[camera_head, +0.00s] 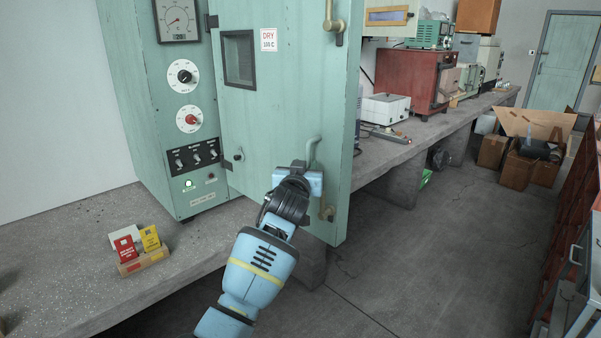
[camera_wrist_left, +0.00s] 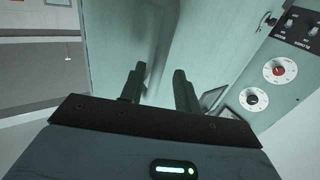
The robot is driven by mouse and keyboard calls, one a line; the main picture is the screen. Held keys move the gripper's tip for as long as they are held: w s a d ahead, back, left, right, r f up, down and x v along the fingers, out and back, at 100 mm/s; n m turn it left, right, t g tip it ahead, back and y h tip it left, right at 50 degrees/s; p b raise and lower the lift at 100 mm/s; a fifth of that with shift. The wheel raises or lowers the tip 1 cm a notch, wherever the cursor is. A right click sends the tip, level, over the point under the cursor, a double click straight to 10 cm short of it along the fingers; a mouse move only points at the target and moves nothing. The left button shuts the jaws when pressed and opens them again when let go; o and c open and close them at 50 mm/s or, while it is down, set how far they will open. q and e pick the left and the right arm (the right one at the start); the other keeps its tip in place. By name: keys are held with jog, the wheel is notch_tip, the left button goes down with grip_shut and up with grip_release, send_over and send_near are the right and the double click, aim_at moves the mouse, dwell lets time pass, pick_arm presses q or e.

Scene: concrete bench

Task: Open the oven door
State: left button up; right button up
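The oven is a tall teal cabinet (camera_head: 165,85) with a control panel at its left. Its door (camera_head: 270,110) has a small dark window and stands swung outward at an angle, hinged at its left edge. The curved teal door handle (camera_head: 313,150) is low near the door's free edge. My left gripper (camera_head: 298,180) is at the lower part of the handle, covering some of it. In the left wrist view, the two fingers (camera_wrist_left: 159,88) are apart in front of the teal door (camera_wrist_left: 115,35); I cannot tell whether they touch the handle. My right gripper is out of view.
Brass latches (camera_head: 334,25) sit on the door's free edge. A small box of red and yellow cards (camera_head: 143,260) stands on the concrete bench (camera_head: 85,235). A red oven (camera_head: 408,75) and a white device (camera_head: 386,108) are farther right. Floor (camera_head: 430,250) right of the door is clear.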

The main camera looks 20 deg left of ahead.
pick_arm(q)
jog(key=shift+s+d, duration=0.2)
jog(key=shift+s, duration=1)
jog(key=shift+s+d, duration=0.2)
jog(key=shift+s, duration=0.95)
jog(key=shift+d, duration=0.1)
